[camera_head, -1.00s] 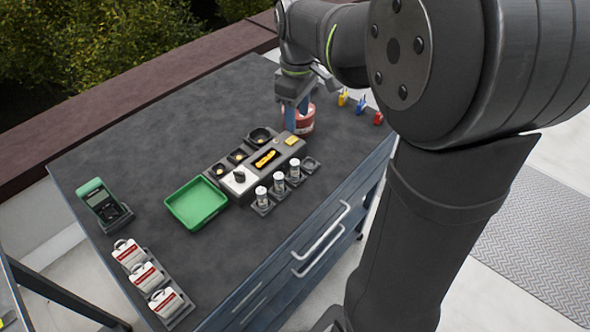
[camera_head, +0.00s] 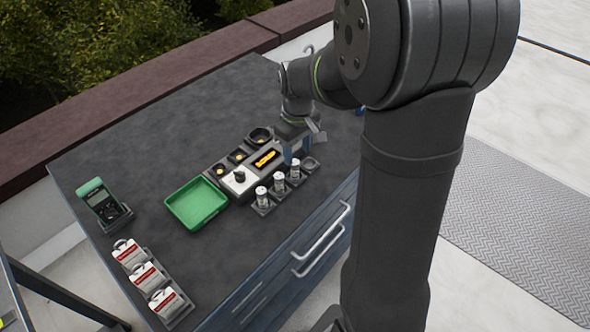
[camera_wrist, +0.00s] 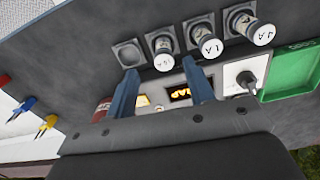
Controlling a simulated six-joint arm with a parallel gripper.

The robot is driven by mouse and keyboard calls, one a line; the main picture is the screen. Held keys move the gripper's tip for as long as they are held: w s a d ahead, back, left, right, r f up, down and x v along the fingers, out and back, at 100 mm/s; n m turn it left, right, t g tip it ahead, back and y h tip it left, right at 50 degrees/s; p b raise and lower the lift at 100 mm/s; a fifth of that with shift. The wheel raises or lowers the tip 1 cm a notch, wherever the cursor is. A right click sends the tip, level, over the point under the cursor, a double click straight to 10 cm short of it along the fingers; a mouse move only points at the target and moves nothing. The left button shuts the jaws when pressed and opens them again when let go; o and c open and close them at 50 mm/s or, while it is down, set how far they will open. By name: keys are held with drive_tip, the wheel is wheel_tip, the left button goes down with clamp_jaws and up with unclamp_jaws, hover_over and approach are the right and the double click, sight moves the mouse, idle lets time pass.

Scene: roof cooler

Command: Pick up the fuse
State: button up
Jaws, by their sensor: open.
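Three pale cylindrical fuses with dark bands (camera_head: 262,195) (camera_head: 278,183) (camera_head: 294,170) stand upright in a row of dark holders. They also show in the wrist view (camera_wrist: 163,55) (camera_wrist: 207,45) (camera_wrist: 248,30), with characters on their caps too small to read surely. An empty square holder (camera_wrist: 128,52) sits at the end of the row. My gripper (camera_head: 294,155) is above the tester's right end, close to the nearest fuse. In the wrist view its two blue fingers (camera_wrist: 159,66) are apart, with nothing held between them, pointing toward the end fuse and empty holder.
The grey tester (camera_head: 240,180) has a knob and a lit orange display (camera_head: 264,159). A green tray (camera_head: 195,203) lies left of it. A green meter (camera_head: 103,203) and several red-white tags (camera_head: 145,277) stand farther left. Yellow and blue clips (camera_wrist: 47,125) show in the wrist view.

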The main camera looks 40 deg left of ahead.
sight(295, 162)
drive_tip(key=f, duration=0.5)
drive_tip(key=shift+s+a+f, duration=0.15)
drive_tip(key=shift+s+f, duration=0.05)
drive_tip(key=shift+f, duration=0.15)
clamp_jaws()
